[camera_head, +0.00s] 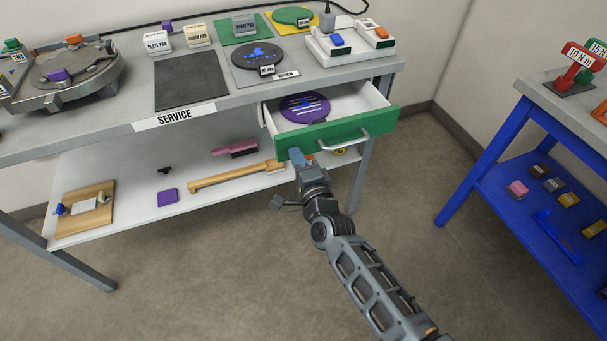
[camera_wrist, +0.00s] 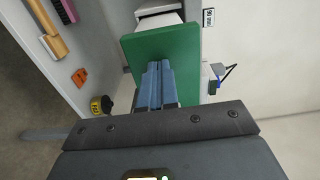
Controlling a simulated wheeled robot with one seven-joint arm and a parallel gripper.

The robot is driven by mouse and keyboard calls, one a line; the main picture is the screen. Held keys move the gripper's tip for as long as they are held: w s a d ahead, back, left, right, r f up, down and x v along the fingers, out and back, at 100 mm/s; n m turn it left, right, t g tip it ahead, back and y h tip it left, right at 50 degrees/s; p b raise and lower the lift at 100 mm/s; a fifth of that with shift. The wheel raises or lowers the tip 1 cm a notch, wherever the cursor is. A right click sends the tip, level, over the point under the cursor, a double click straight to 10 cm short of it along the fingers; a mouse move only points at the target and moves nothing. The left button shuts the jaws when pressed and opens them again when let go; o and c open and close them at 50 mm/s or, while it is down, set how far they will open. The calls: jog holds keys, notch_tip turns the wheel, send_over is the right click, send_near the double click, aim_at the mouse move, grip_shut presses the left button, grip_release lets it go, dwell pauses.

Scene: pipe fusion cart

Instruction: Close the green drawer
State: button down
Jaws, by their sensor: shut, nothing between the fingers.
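The green drawer (camera_head: 343,134) is pulled out from under the right end of the service bench; its green front has a silver bar handle (camera_head: 351,136). A purple round disc (camera_head: 305,106) lies inside the white drawer box. My gripper (camera_head: 298,156) is shut and empty, with its blue fingers at the left lower part of the green front. In the wrist view the drawer front (camera_wrist: 156,47) is straight ahead of the blue fingertips (camera_wrist: 158,68), which overlap its face; I cannot tell whether they touch it. The handle is not visible in the wrist view.
The bench top (camera_head: 222,98) holds pads, a round plate and a white tray (camera_head: 350,44). The lower shelf (camera_head: 225,184) carries a wooden-handled tool and small blocks. A blue cart (camera_head: 490,150) stands at right, with open floor between.

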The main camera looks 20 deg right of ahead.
aim_at(280, 130)
jog(key=w+b, duration=0.5)
jog(key=w, duration=0.7)
jog(key=shift+w+f+b, duration=0.15)
jog(key=shift+w+b, duration=0.15)
jog(key=shift+b, duration=0.1)
jog(key=shift+w+b, duration=0.3)
jog(key=shift+w, duration=0.3)
jog(key=shift+w+r, duration=0.1)
jog(key=shift+r, duration=0.25)
